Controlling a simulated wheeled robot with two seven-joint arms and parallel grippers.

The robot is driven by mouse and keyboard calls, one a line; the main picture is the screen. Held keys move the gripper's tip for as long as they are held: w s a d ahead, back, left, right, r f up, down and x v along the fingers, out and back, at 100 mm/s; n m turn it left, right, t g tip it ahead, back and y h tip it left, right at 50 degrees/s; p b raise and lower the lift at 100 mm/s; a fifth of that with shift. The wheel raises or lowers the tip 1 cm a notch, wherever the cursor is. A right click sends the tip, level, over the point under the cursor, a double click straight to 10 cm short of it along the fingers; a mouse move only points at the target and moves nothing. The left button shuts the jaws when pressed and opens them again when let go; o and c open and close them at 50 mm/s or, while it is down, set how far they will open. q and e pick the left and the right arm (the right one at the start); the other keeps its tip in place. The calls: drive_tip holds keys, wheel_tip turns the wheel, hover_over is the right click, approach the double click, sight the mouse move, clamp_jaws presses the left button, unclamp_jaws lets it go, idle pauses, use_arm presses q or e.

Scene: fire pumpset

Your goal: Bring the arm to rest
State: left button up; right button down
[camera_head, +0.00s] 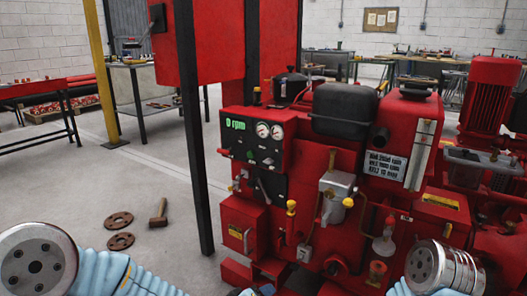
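My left arm (105,270) shows at the bottom left, with a round metal joint and a pale blue ribbed sleeve running down out of the picture. My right arm (440,270) shows at the bottom right, with a similar metal joint and blue sleeve. Neither gripper can be seen; both are below the picture's edge. A small blue piece shows at the bottom middle, too cut off to identify. The red pumpset (330,180) stands ahead, with a control panel (258,145) reading "0 rpm" and two round gauges.
A black post (190,130) stands left of the pumpset. A red table (40,90) and a yellow post (101,70) stand at the left. The left floor is largely clear.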

use_arm(q)
drive_tip(key=s+a+f+m+g+y, duration=0.1)
drive_tip(key=s+a+f+m+g, duration=0.1)
drive_tip(key=s+a+f+g, duration=0.6)
drive_tip(key=s+a+f+m+g+y, duration=0.15)
drive_tip(key=s+a+f, duration=0.35)
drive_tip(key=s+f, duration=0.9)
drive_tip(key=w+d+r+p, duration=0.1)
drive_tip(key=w+r+p, duration=0.2)
drive_tip(key=r+p, duration=0.9)
drive_tip(key=p, duration=0.4)
drive_tip(key=shift+w+d+r+m, duration=0.15)
drive_tip(key=shift+w+r+m, duration=0.15)
drive_tip(key=shift+r+m, duration=0.05)
drive_tip(key=shift+t, duration=0.25)
